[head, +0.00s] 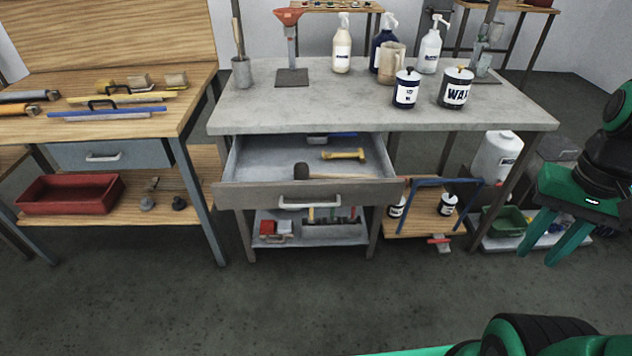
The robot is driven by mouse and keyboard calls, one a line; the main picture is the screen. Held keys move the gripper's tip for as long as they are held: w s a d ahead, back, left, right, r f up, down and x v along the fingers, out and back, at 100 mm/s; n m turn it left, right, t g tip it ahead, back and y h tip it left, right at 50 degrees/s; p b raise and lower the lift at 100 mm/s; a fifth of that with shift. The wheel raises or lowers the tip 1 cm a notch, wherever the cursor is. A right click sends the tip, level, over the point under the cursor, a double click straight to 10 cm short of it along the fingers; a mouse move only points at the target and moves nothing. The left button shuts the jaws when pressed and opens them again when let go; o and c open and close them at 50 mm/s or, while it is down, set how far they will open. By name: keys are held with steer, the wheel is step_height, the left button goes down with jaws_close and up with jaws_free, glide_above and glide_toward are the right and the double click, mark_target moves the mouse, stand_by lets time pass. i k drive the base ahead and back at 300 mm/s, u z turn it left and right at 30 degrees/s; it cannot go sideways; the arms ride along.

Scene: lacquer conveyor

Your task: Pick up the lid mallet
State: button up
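An open drawer (247,162) sticks out from under the grey-topped workbench. In it lies a mallet (302,171) with a dark head at the left and a pale wooden handle running right, close behind the drawer front. A second tool, a yellow mallet or hammer (344,155), lies farther back; I cannot tell for certain which is the lid mallet, though the dark-headed one looks like it. My gripper (539,255) hangs at the right, fingers pointing down, apart and empty. It is well to the right of the drawer, touching nothing visible.
The workbench top (300,112) holds bottles, a beige jug (391,64), two labelled cans and a funnel stand. A wooden bench (100,125) with tools stands at the left. Below are a tool shelf (340,235) and a low wooden platform (425,222). The floor in front is clear.

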mark_target(302, 169)
steer(key=u, duration=0.3)
steer(key=k, duration=0.35)
steer(key=u, duration=0.85)
steer(key=k, duration=0.8)
steer(key=u, duration=0.35)
steer(key=i, duration=1.25)
steer(key=z, duration=1.45)
steer(key=i, duration=0.85)
steer(key=z, duration=0.65)
